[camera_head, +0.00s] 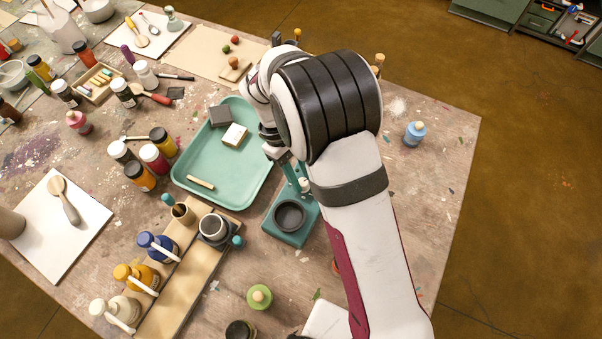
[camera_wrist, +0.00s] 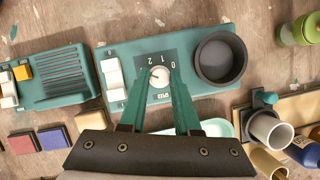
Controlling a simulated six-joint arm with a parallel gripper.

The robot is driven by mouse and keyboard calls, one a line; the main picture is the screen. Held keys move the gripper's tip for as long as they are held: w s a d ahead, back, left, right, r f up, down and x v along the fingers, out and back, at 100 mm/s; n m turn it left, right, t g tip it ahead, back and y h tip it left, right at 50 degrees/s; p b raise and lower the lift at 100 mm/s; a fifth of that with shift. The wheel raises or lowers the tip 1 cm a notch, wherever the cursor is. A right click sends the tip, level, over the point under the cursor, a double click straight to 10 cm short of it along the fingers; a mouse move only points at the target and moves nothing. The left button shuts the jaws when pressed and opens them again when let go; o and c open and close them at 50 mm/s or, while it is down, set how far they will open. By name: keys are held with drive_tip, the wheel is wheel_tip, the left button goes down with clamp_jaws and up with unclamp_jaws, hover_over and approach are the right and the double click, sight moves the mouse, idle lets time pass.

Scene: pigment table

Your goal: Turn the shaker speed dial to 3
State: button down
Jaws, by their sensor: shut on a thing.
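The teal shaker (camera_head: 298,237) stands on the table just below the tray in the head view, partly hidden by my arm. My gripper (camera_wrist: 159,80) is shut on the dial, one teal finger on each side. Other marks are hidden behind the fingers, and the dial's setting is too small to tell.
A teal unit (camera_wrist: 62,92) with a grille lies left of the shaker in the wrist view. A wooden rack (camera_head: 180,290) with bottles and a green tray (camera_head: 225,175) are close by in the head view.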

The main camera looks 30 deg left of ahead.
idle(0.5)
drive_tip(key=c, duration=0.6)
unclamp_jaws()
drive_tip(key=v, duration=1.5)
drive_tip(key=shift+a+r, duration=0.2)
drive_tip(key=shift+r, duration=0.1)
